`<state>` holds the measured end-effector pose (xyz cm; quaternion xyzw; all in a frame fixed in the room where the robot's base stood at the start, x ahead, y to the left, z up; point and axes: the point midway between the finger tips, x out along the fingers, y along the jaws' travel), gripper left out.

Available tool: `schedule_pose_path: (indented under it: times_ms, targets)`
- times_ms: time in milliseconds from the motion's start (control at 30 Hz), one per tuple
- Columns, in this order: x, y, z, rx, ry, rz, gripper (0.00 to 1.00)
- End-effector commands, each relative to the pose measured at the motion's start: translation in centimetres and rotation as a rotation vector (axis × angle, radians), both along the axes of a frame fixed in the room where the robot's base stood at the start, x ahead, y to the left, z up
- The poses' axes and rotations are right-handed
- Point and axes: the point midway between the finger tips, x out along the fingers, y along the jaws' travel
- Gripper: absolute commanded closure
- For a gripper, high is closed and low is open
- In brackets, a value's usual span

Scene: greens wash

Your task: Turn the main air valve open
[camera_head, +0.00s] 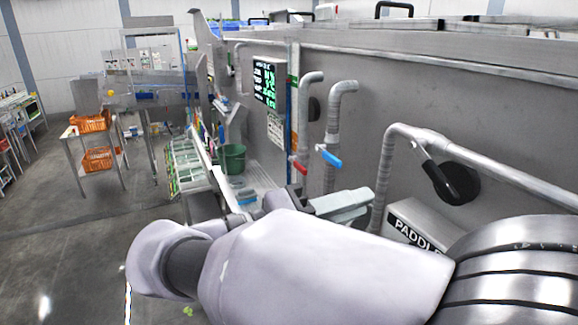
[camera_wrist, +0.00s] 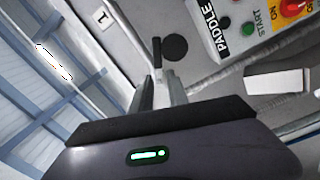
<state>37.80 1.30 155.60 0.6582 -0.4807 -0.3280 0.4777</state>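A black-handled lever valve (camera_head: 450,180) sits on the grey pipe at the right of the head view, with no readable name on it. Its dark handle also shows in the wrist view (camera_wrist: 157,52), just beyond my fingertips and beside a round black disc. The handle appears beyond the fingers; I cannot tell any contact.
A PADDLE control box (camera_head: 415,228) is below the pipe; the wrist view shows its red button (camera_wrist: 292,8). Red (camera_head: 298,168) and blue (camera_head: 330,158) valve handles are on pipes farther left. A green bucket (camera_head: 232,158) stands beyond my arm.

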Motion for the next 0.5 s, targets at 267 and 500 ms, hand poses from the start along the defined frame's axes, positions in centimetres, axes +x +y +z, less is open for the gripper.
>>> schedule_pose_path:
  times_ms: [267,500]
  targets:
    - [4.6,-3.2,-5.4,-0.475,1.112,-0.218,1.0]
    - [4.8,-5.9,-7.6,-0.526,1.29,-0.256,1.0]
